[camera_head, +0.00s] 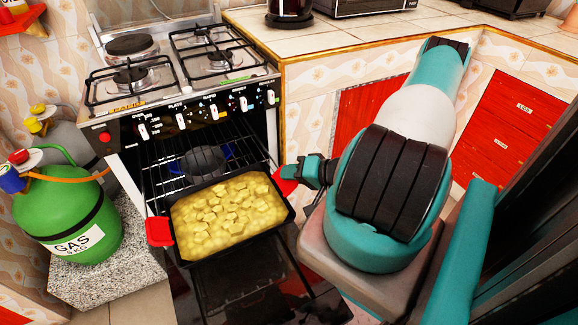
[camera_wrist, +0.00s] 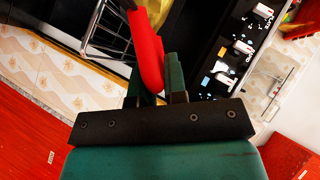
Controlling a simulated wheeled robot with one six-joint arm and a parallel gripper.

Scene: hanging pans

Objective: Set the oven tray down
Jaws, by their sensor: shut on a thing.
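The oven tray (camera_head: 187,258) is black with red handles and is full of yellow cubed food (camera_head: 228,208). It is at the front of the open oven, partly over the wire rack and the lowered oven door (camera_head: 262,287). I cannot tell whether it touches either one. My gripper (camera_head: 290,178) is shut on the tray's right red handle. In the wrist view, that handle (camera_wrist: 147,45) is between the fingers of my gripper (camera_wrist: 155,80). The left red handle (camera_head: 159,231) is free.
The stove top (camera_head: 180,65) with burners is above the oven. A green gas bottle (camera_head: 62,215) stands on a stone block (camera_head: 125,260) at the left. A tiled counter (camera_head: 340,40) runs along the back right, with red drawers (camera_head: 510,135) below.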

